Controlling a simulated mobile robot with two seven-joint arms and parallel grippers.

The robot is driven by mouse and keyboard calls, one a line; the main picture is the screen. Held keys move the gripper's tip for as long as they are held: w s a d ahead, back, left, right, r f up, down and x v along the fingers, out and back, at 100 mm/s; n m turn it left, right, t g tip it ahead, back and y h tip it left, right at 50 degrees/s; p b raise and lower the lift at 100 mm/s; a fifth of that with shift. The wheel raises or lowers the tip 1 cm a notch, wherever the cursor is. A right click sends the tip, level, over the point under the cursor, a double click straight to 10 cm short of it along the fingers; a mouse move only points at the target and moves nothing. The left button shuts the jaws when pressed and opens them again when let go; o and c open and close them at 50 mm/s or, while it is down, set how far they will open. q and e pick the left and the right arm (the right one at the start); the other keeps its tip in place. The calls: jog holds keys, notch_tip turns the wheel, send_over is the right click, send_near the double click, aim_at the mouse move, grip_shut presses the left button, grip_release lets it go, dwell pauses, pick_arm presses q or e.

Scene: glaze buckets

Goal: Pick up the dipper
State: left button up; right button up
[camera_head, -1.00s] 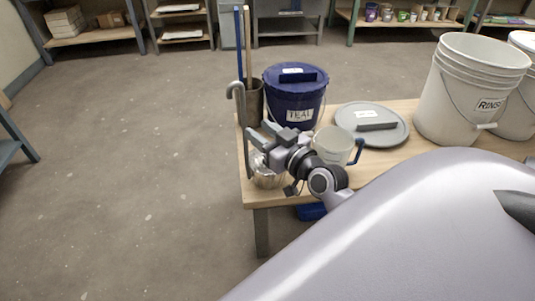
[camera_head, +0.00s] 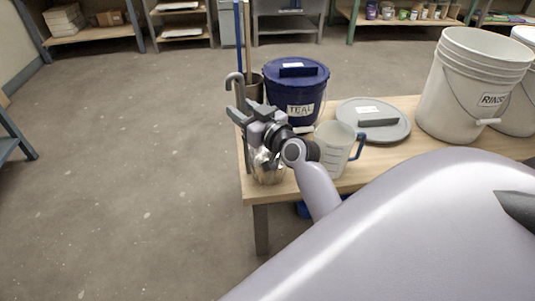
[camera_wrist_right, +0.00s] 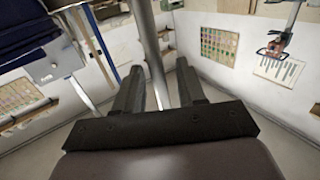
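The dipper is a metal ladle with a long hooked handle (camera_head: 235,82). Its bowl (camera_head: 268,172) rests near the table's front left corner, partly hidden behind my right arm. My right gripper (camera_head: 240,109) is at the upper handle, below the hook. In the right wrist view, the handle (camera_wrist_right: 150,45) runs between the two fingers of my right gripper (camera_wrist_right: 159,75). The fingers are open, with gaps visible beside the handle. My left gripper is not in view.
A lidded blue TEAL bucket (camera_head: 297,95) stands behind the gripper. A measuring jug (camera_head: 334,150) is close to its right. A grey lid (camera_head: 388,132) and white RINSE bucket (camera_head: 470,85) stand farther right on the wooden table (camera_head: 380,168). Floor to the left is clear.

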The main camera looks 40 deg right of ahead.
grip_shut()
dwell(1.4)
